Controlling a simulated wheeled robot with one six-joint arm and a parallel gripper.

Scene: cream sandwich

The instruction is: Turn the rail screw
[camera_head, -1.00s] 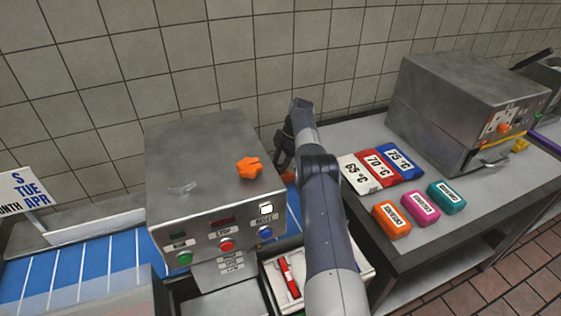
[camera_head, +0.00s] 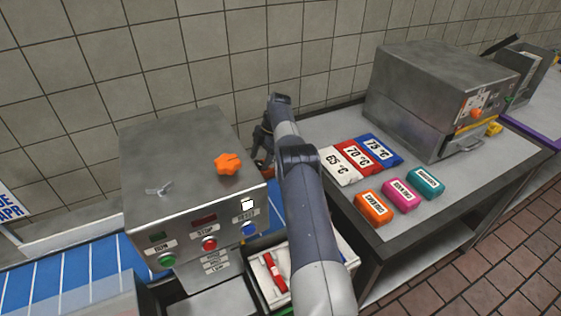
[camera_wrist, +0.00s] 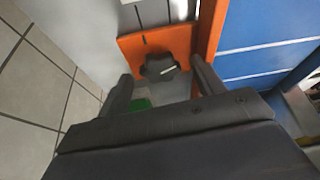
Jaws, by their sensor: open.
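The rail screw (camera_wrist: 160,67) is a black lobed knob with a pale mark on top, seen in the wrist view in front of an orange bracket (camera_wrist: 140,45). My gripper (camera_wrist: 161,72) is open, with one dark finger to the left of the knob and one to the right. A gap seems to show on each side, and I cannot tell whether the fingers touch it. In the head view my gripper (camera_head: 262,142) is behind the right side of the steel machine, mostly hidden by my arm. The knob cannot be seen there.
The steel machine (camera_head: 180,150) with an orange star knob (camera_head: 228,163) and buttons stands left of my arm. A blue belt (camera_head: 70,275) runs under it. A tray (camera_head: 262,290) holds a red tool. A table with temperature signs (camera_head: 358,158) and coloured blocks (camera_head: 398,195) is right.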

